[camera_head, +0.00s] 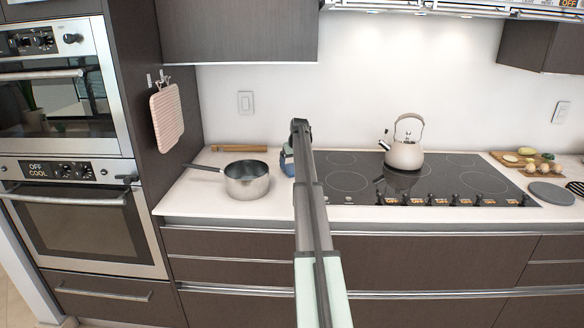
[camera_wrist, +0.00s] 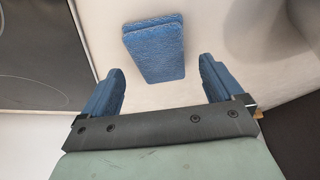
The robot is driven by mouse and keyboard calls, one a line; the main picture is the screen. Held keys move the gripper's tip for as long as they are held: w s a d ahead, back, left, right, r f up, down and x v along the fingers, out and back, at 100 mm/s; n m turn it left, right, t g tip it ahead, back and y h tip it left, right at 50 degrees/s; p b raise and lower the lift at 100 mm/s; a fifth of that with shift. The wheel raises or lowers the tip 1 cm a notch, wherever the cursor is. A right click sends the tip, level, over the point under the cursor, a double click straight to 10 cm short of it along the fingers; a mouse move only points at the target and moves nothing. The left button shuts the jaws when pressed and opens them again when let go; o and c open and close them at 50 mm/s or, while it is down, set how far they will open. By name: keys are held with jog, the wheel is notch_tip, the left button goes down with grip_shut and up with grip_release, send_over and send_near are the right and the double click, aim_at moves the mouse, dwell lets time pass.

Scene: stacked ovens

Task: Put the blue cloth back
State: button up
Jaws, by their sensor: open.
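The blue cloth (camera_wrist: 154,40) is a small, folded-looking rectangle with a textured surface. In the wrist view it lies on the pale counter, between the lines of my two blue fingers and mostly beyond their tips. My gripper (camera_wrist: 160,72) is open and empty, with a finger on either side of the cloth's near end and clear gaps to both. In the head view my arm hides most of this spot. A small blue patch (camera_head: 287,160) shows at the arm's left edge; I cannot tell how much is cloth and how much is finger.
A steel saucepan (camera_head: 247,183) stands left of my arm, with a wooden rolling pin (camera_head: 240,148) behind it. The black cooktop (camera_head: 440,178) with a kettle (camera_head: 405,152) is to the right. A pink cloth or mitt (camera_head: 167,117) hangs on the cabinet side by the stacked ovens (camera_head: 80,225).

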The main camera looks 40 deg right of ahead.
jog(key=v, duration=0.9)
